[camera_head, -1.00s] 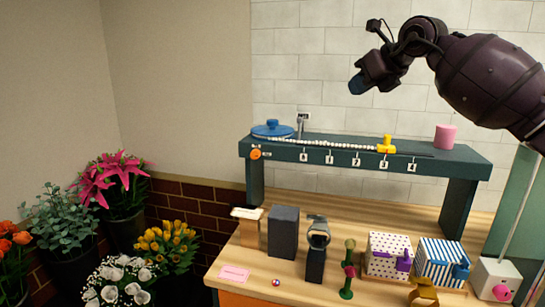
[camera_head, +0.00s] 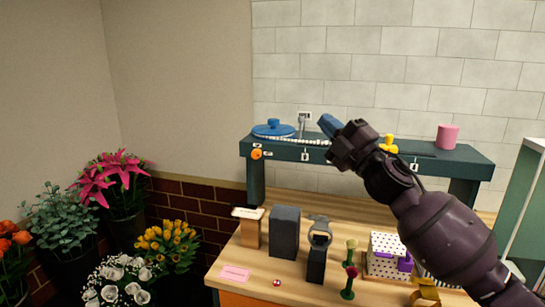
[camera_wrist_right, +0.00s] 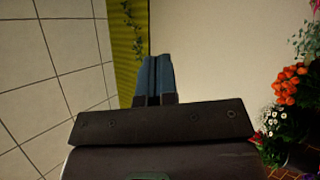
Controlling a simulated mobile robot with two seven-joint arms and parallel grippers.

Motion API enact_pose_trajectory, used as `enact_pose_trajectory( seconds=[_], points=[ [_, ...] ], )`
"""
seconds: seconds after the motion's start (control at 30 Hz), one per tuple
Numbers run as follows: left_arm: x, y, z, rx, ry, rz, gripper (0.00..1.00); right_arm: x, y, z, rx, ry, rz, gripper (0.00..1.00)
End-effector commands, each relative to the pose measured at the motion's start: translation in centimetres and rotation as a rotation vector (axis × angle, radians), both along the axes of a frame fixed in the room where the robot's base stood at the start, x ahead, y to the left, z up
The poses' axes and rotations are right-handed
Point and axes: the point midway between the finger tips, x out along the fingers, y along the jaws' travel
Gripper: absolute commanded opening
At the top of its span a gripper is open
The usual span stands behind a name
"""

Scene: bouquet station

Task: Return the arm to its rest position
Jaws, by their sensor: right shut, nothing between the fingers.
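My right arm comes in from the lower right of the head view. Its gripper (camera_head: 328,124) is in front of the dark green shelf (camera_head: 262,148) and points up and to the left. The blue fingers are together with nothing between them. My left gripper is in neither view.
The shelf holds a blue lidded dish (camera_head: 273,128) and a pink cylinder (camera_head: 447,136). Potted flowers (camera_head: 118,190) stand at left.

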Motion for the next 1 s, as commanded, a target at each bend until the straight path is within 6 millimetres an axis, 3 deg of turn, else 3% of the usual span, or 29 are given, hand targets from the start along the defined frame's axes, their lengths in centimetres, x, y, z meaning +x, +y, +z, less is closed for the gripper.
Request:
enact_pose_trajectory(
  seconds=[0.03,0.27,0.47,0.77,1.0],
  points=[
    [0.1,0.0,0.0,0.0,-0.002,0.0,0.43,-0.1,-0.7,-2.5,0.063,0.078,-0.009,0.0],
    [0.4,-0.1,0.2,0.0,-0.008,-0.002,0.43,-1.3,-4.2,-13.1,0.319,0.411,-0.068,0.0],
    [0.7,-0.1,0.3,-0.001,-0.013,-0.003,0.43,-4.3,-7.0,-22.5,0.51,0.675,-0.128,0.0],
    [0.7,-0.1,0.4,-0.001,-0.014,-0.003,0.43,-11.9,-10.5,-35.2,0.759,0.996,-0.232,0.0],
    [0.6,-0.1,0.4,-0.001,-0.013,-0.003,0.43,-20.0,-13.0,-43.5,0.918,1.165,-0.342,0.0]
  ],
)
